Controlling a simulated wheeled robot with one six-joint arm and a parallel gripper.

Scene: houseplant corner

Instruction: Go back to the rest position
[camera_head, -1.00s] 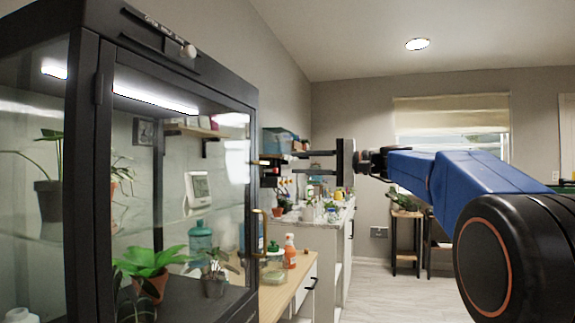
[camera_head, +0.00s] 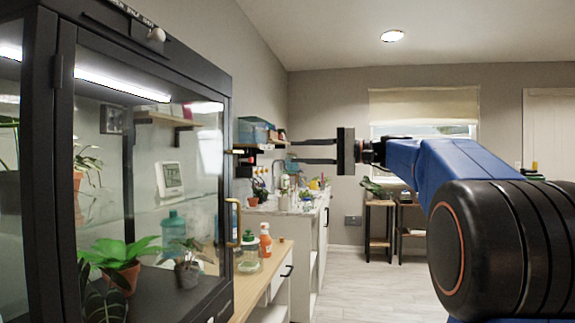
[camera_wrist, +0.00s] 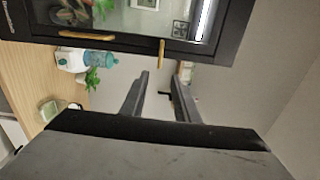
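My gripper (camera_head: 290,151) is held out level in front of the glass cabinet, its two dark fingers apart with nothing between them. In the wrist view my gripper (camera_wrist: 160,82) shows the same parted, empty fingers, pointing toward the cabinet. The black-framed glass cabinet (camera_head: 55,180) fills the left of the head view; its door appears closed. A brass handle (camera_head: 238,222) is on the door edge. In the wrist view the cabinet (camera_wrist: 215,50) runs along the top. The fingers appear apart from the cabinet.
A wooden counter (camera_head: 262,277) with an orange-capped bottle (camera_head: 265,240) and a green-lidded jar (camera_head: 247,252) stands beside the cabinet. A wall shelf (camera_head: 262,146) is behind the gripper. A small dark-legged stand (camera_head: 378,225) is by the window. Light floor (camera_head: 350,285) is clear at centre.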

